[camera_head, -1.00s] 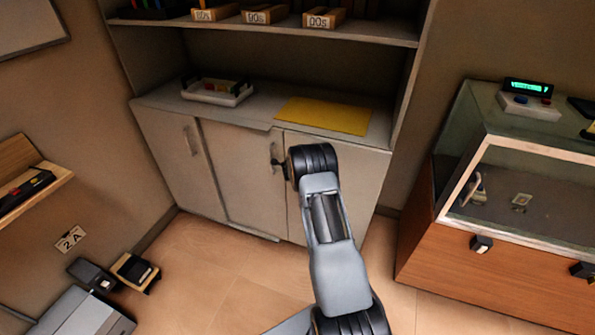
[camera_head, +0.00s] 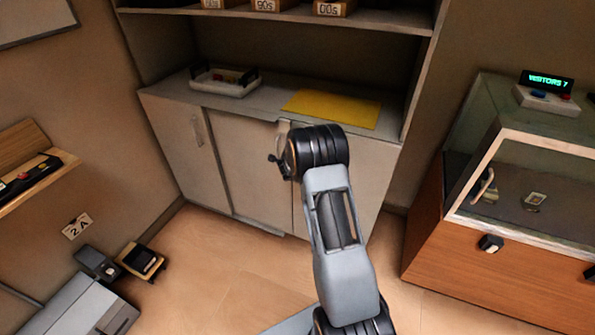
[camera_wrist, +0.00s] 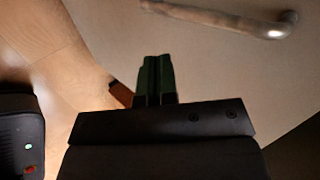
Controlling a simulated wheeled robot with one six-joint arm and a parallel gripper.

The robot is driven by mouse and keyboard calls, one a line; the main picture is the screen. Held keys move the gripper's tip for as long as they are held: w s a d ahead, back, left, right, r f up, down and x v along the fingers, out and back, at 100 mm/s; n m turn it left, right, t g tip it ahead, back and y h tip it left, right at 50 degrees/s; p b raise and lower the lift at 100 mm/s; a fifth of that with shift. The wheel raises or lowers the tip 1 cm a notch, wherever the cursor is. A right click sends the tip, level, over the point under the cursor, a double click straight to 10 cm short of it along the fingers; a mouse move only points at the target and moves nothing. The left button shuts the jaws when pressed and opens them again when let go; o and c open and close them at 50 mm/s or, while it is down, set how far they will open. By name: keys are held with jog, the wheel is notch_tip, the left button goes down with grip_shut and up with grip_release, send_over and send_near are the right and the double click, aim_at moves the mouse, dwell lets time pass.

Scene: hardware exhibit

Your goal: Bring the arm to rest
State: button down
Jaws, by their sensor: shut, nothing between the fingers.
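My arm (camera_head: 338,235) rises from the bottom of the head view, its dark upper joint standing in front of the cabinet doors.
The cabinet (camera_head: 175,100) bears a white tray (camera_head: 222,88) and a yellow mat (camera_head: 332,108). A glass display case (camera_head: 530,190) stands at the right. A wooden wall shelf (camera_head: 48,185) is at the left. Small devices (camera_head: 97,262) sit low at the left. Some floor (camera_head: 235,280) is bare.

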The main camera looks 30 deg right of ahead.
jog(key=s+a+r+n+g+y+p, duration=0.1)
jog(key=s+a+r+n+y, duration=0.4)
jog(key=s+a+n, duration=0.35)
jog(key=s+a+r+n+g+y+p, duration=0.15)
jog(key=s+a+r+n+y, duration=0.3)
jog(key=a+n, duration=0.55)
jog(key=s+a+r+n+h+p, duration=0.2)
jog(key=s+r+n+p, duration=0.3)
jog(key=s+r, duration=1.3)
jog(key=s+n+h, duration=0.1)
jog(key=n, duration=0.2)
jog(key=shift+a+r+g+p, duration=0.15)
jog(key=shift+r+g+p, duration=0.15)
jog(key=shift+g, duration=0.05)
